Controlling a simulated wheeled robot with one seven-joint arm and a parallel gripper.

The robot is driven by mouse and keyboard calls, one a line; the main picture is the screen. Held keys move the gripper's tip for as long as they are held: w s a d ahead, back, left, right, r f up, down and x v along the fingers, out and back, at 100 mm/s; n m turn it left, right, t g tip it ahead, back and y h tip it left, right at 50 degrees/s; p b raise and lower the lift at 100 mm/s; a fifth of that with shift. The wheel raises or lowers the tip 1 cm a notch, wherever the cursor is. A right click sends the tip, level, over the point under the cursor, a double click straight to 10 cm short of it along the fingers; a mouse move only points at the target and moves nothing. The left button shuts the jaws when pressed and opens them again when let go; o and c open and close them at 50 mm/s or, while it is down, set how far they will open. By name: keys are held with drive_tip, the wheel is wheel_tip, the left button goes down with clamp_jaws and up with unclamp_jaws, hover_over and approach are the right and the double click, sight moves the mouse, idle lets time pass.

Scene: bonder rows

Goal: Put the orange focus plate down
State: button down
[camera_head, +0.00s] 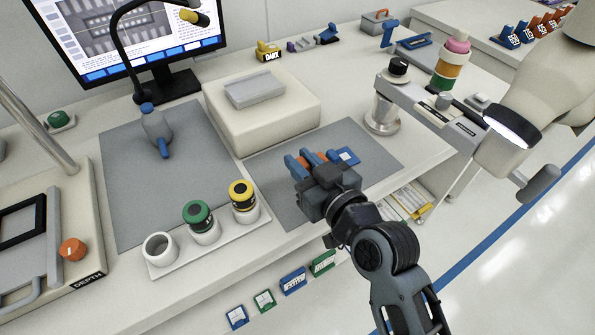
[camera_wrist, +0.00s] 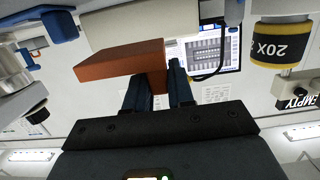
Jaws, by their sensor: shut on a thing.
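The orange focus plate (camera_wrist: 118,62) shows in the wrist view as a flat orange block with an upright part between my fingers. My gripper (camera_wrist: 157,84) is shut on that upright part. In the head view, my gripper (camera_head: 303,163) is over the grey mat (camera_head: 375,150) on the right of the bench. Only a little of the orange plate (camera_head: 318,156) shows there, between and behind the blue fingers. The gap between plate and mat cannot be judged. A small blue square with a pale centre (camera_head: 347,156) is on the mat, just right of my gripper.
A cream block (camera_head: 262,125) stands behind my gripper. A white tray (camera_head: 215,242) with a green-topped cylinder (camera_head: 198,214), a yellow-topped cylinder (camera_head: 242,194) and an empty white ring is at left. A microscope arm (camera_head: 435,115) with a metal base (camera_head: 382,117) stands at right.

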drive_tip(key=shift+w+a+f, duration=0.25)
drive_tip(key=shift+a+f, duration=0.15)
drive_tip(key=shift+a, duration=0.1)
drive_tip(key=shift+f, duration=1.95)
drive_tip(key=shift+f+b, duration=0.2)
drive_tip(key=shift+b, duration=0.2)
drive_tip(key=c, duration=1)
unclamp_jaws()
drive_tip(key=shift+r, duration=0.1)
drive_tip(key=shift+r+p, duration=0.15)
drive_tip(key=shift+p, duration=0.15)
drive_tip(key=b+v, duration=0.2)
drive_tip(key=v, duration=1)
